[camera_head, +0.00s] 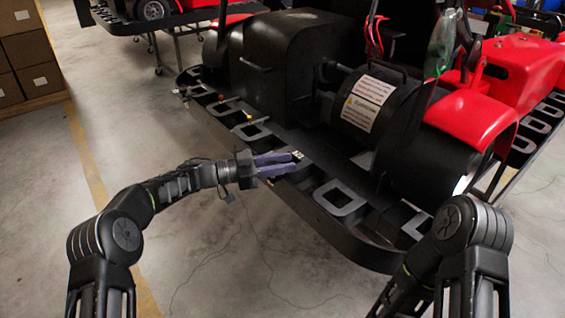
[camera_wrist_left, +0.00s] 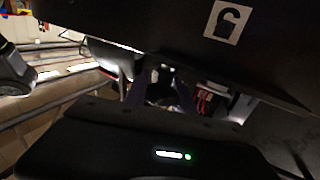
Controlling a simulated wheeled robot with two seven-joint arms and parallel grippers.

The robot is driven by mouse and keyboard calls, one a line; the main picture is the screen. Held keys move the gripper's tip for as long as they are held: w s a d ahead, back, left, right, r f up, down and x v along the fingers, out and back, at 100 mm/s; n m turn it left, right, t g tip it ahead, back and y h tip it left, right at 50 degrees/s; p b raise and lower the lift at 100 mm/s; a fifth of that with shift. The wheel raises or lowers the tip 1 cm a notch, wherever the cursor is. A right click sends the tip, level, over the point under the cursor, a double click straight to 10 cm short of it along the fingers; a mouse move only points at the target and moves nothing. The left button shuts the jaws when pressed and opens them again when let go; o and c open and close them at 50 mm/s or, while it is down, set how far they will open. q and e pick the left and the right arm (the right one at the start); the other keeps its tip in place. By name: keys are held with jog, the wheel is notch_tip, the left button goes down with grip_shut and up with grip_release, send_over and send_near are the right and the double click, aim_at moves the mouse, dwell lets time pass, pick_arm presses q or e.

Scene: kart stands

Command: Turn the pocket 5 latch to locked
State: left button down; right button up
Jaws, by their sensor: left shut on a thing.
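My left gripper (camera_head: 292,159), with purple fingers, reaches from the left to the edge of the black kart tray (camera_head: 240,133). It is shut on the pocket 5 latch, which is mostly hidden between and behind the fingers. A small black-and-white label (camera_head: 297,155) shows right at the fingertips. In the left wrist view the purple fingers (camera_wrist_left: 160,95) are dim. A white padlock decal (camera_wrist_left: 228,21) shows on a dark surface above them. I cannot read the latch's angle. My right arm shows at the lower right, but its gripper is out of frame.
Grey-rimmed pockets line the tray edge, one (camera_head: 340,198) just right of the gripper and one (camera_head: 252,132) to its left. A black cylinder with a warning label (camera_head: 362,106) stands behind. Red kart bodywork (camera_head: 475,115) is at right. The floor (camera_head: 215,255) in front is clear.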

pick_arm(q)
jog(key=shift+r, duration=0.15)
jog(key=c, duration=1.1)
grip_release()
jog(key=shift+o, duration=0.2)
jog(key=b+v, duration=0.1)
jog(key=v, duration=0.6)
jog(key=shift+a, duration=0.35)
jog(key=shift+a, duration=0.1)
